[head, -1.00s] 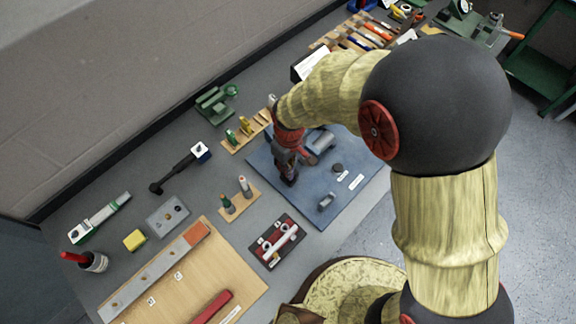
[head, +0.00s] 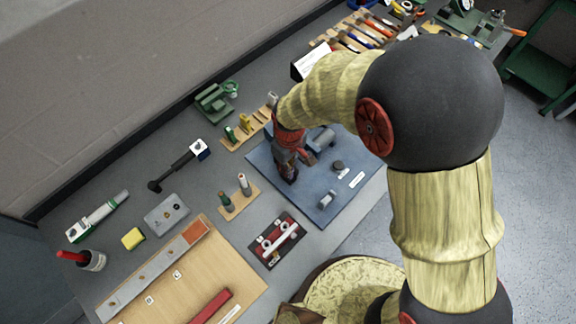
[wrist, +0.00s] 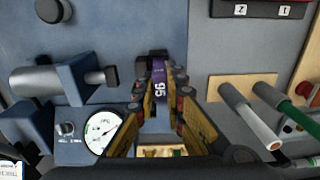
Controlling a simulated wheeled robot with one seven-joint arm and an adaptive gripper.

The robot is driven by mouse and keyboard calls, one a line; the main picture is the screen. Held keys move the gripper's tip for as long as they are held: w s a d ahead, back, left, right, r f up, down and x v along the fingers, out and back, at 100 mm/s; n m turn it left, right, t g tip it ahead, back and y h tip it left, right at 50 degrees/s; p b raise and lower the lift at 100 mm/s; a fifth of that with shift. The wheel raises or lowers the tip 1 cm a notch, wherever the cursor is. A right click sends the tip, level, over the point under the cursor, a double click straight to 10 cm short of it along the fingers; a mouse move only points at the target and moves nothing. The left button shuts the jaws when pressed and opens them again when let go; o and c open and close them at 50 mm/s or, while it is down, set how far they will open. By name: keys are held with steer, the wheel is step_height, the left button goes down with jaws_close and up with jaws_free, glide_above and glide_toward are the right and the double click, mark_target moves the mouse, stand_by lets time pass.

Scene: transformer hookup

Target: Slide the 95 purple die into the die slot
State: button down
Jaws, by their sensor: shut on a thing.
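The purple die (wrist: 158,78) marked 95 shows in the wrist view, between the fingers of my gripper (wrist: 160,92), which is shut on it. In the head view my gripper (head: 288,175) points down over the blue plate (head: 338,207), and the die cannot be made out there. The die's far end is dark in the wrist view. I cannot identify the die slot or tell whether the die touches it. A blue block with a grey cylinder (wrist: 35,82) lies left of the gripper in the wrist view, with a round gauge (wrist: 102,128) below it.
A wooden holder (head: 240,203) with two upright rods stands left of the plate. A wooden rack (head: 249,128) with green and yellow pieces is behind. A black-based stand (head: 277,242) with a red part is in front. A round dark knob (head: 337,166) stands on the plate.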

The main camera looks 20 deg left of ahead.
steer(key=shift+f+b, duration=0.55)
steer(key=shift+f, duration=0.3)
steer(key=c, duration=1.8)
jaws_free()
steer(key=shift+o, duration=0.2)
steer(key=shift+r+p, duration=1.75)
steer(key=shift+r, duration=0.8)
step_height(320, 180, up, 12)
steer(key=shift+w, duration=0.15)
